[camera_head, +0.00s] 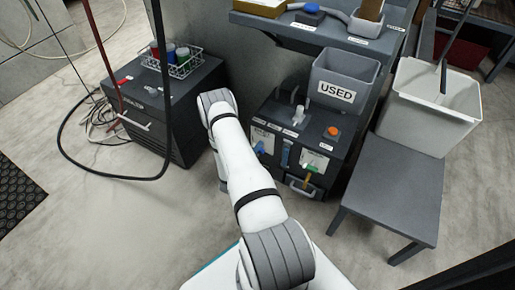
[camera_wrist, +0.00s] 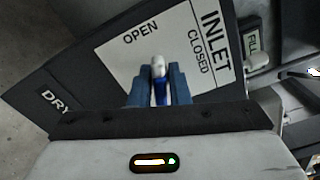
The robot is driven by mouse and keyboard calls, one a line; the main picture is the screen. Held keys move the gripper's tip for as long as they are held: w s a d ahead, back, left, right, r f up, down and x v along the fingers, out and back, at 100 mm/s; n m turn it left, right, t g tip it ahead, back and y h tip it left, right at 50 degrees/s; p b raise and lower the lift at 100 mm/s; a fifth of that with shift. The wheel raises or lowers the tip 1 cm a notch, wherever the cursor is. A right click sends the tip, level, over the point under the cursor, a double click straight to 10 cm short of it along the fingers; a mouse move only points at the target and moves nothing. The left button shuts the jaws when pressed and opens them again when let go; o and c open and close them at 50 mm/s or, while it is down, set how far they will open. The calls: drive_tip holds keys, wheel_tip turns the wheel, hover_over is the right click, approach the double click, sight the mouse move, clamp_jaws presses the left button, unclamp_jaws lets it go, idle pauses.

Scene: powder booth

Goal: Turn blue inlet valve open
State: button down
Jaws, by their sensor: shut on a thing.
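The blue inlet valve handle (camera_wrist: 159,92), with a pale tip, shows in the wrist view in front of a white plate (camera_wrist: 127,55) marked OPEN, INLET and CLOSED. My gripper (camera_wrist: 158,72) has its two blue fingers shut on the handle, one on each side. The handle's tip lies between the OPEN and CLOSED words; its pivot is hidden by my gripper. In the head view, the dark machine (camera_head: 262,108) carrying the valve plates stands right of my arm.
A grey USED bin (camera_head: 335,93) and an orange button (camera_head: 333,131) are on the machine's top. A green and yellow handle (camera_head: 309,170) is on its front. A grey bench (camera_head: 400,185) stands right; a dark cabinet (camera_head: 185,95) with a wire rack (camera_head: 180,64) stands left.

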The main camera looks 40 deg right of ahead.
drive_tip(key=shift+f+n, duration=0.1)
drive_tip(key=shift+n, duration=1.9)
drive_tip(key=c, duration=1.5)
unclamp_jaws()
drive_tip(key=p+v, duration=0.2)
drive_tip(key=v, duration=0.6)
